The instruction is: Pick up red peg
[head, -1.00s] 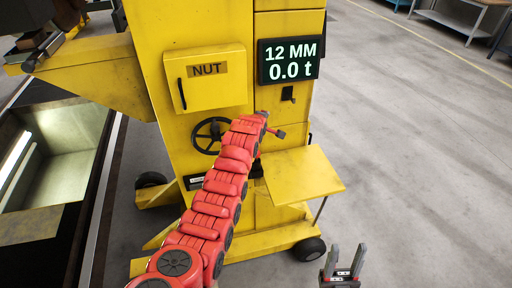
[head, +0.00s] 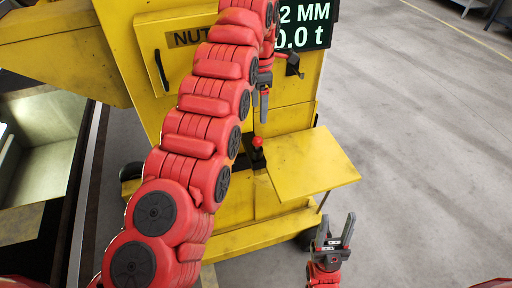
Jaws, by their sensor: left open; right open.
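A small red round knob on a dark base (head: 258,142) shows on the yellow machine's front, just left of the shelf; I cannot tell for sure that it is the red peg. My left gripper (head: 260,108) hangs above this knob in the picture, fingers pointing down, open and empty, not seen touching it. Its red arm crosses the machine's front and hides part of it. My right gripper (head: 335,230) is at the lower right, fingers pointing up, open and empty, below the shelf in the picture.
The yellow machine (head: 285,220) has a flat side shelf (head: 313,170), a box marked NUT (head: 150,60) and a dark display (head: 308,25) partly cut off. A dark-edged pit (head: 40,130) lies at the left. The grey floor at the right (head: 430,150) is clear.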

